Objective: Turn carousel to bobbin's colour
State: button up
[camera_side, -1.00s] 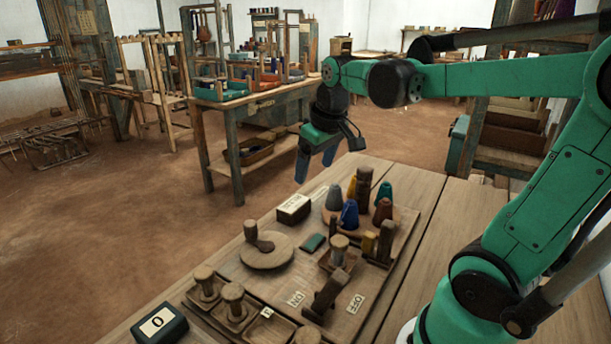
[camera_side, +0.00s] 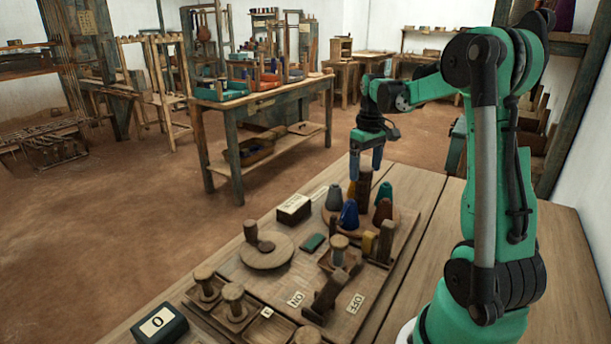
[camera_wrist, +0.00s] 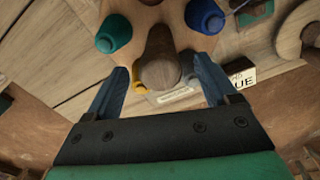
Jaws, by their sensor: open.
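The round wooden carousel (camera_side: 334,220) stands at the back of the wooden board. My gripper (camera_side: 366,166) is open, pointing down at the post top. In the wrist view, the post (camera_wrist: 160,70) appears between my fingers (camera_wrist: 162,80), with gaps on both sides. The blue cone (camera_wrist: 205,17) and teal cone (camera_wrist: 114,33) lie beyond. Which bobbin sets the colour is unclear.
A labelled box (camera_side: 294,208), partly reading "UE" in the wrist view (camera_wrist: 241,77), stands left of the carousel. A round disc with a knob (camera_side: 267,252), a green piece (camera_side: 313,242), an ON/OFF lever (camera_side: 327,294) and a counter box (camera_side: 159,325) are nearer.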

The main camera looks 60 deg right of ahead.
jog(key=shift+f, duration=0.15)
grip_shut()
jog(key=shift+n, duration=0.3)
jog(key=n, duration=0.6)
jog(key=shift+n, duration=0.3)
jog(key=n, duration=0.3)
jog(key=shift+n, duration=2)
